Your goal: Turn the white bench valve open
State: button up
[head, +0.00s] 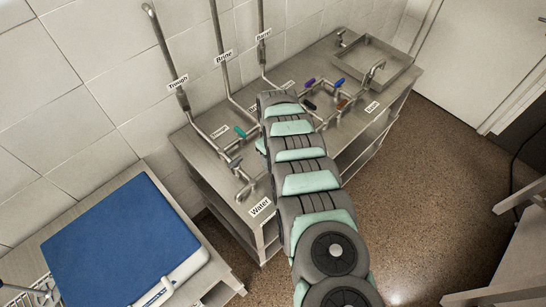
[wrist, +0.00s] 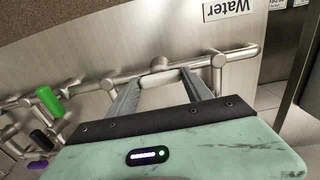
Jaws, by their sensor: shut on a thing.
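In the wrist view the two grey fingers of my gripper (wrist: 160,76) reach to a horizontal steel pipe at the bench. A pale, whitish stub that looks like the white valve (wrist: 158,65) sits between the fingertips on this pipe. My gripper is shut on it; the exact contact is hard to make out. How far the valve is turned cannot be told.
A green handle (wrist: 49,100), a black one (wrist: 40,137) and a purple one (wrist: 38,164) sit on nearby pipes. The steel bench (head: 215,155) carries several labelled pipes, a blue handle (head: 340,82) and a sink (head: 375,62). A blue board (head: 120,245) lies at lower left.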

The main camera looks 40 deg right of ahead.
dwell(0.4)
jog(key=o, duration=1.4)
jog(key=shift+c, duration=0.2)
jog(key=shift+r, duration=0.1)
jog(key=shift+w+d+r, duration=0.1)
jog(key=shift+r, duration=0.4)
notch_tip(320, 180, up, 10)
jog(key=b, duration=0.1)
jog(key=shift+f, duration=0.15)
